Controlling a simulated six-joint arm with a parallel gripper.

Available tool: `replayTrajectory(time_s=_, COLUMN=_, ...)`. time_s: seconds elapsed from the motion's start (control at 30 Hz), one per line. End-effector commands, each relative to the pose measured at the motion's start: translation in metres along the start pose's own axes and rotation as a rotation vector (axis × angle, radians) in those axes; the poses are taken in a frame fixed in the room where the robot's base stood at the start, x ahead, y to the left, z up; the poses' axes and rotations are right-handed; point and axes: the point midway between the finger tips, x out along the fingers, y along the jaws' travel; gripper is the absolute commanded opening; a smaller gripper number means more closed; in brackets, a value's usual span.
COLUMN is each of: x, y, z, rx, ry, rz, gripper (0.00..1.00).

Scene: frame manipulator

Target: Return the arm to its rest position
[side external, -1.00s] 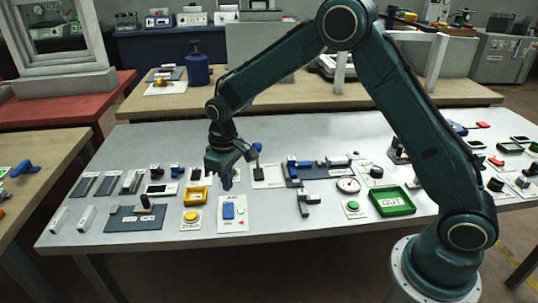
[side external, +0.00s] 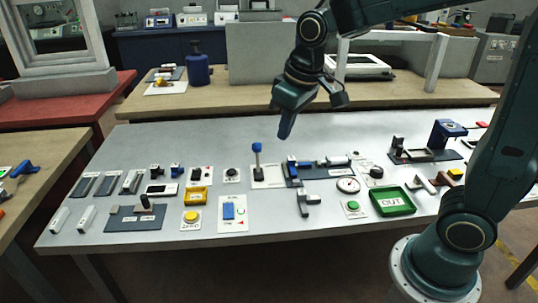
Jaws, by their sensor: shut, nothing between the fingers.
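My gripper (side external: 286,126) is up above the back part of the grey work table (side external: 190,145), pointing down. Its fingers are shut and hold nothing. It hangs clear of the table and of every object on it. My arm comes in from the upper right, and its base stands at the lower right. A blue-knobbed lever (side external: 257,160) stands upright on a white plate, below and left of the gripper.
A blue slide fixture (side external: 320,168) lies below the gripper. The table's back left is bare.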

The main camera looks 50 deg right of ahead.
Motion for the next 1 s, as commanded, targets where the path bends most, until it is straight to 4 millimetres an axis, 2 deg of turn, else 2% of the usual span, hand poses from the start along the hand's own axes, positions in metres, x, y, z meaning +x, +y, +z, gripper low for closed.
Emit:
replayTrajectory(time_s=0.03, x=-0.009, y=0.001, z=0.009, rx=0.007, ry=0.016, rz=0.002, gripper=0.00)
replayTrajectory(time_s=0.2, x=-0.032, y=0.004, z=0.038, rx=0.029, ry=0.058, rz=0.008, gripper=0.00)
replayTrajectory(time_s=0.5, x=-0.058, y=0.005, z=0.091, rx=0.068, ry=0.132, rz=0.018, gripper=0.00)
replayTrajectory(time_s=0.8, x=-0.069, y=0.005, z=0.142, rx=0.102, ry=0.200, rz=0.028, gripper=0.00)
replayTrajectory(time_s=1.0, x=-0.069, y=0.004, z=0.160, rx=0.116, ry=0.226, rz=0.032, gripper=0.00)
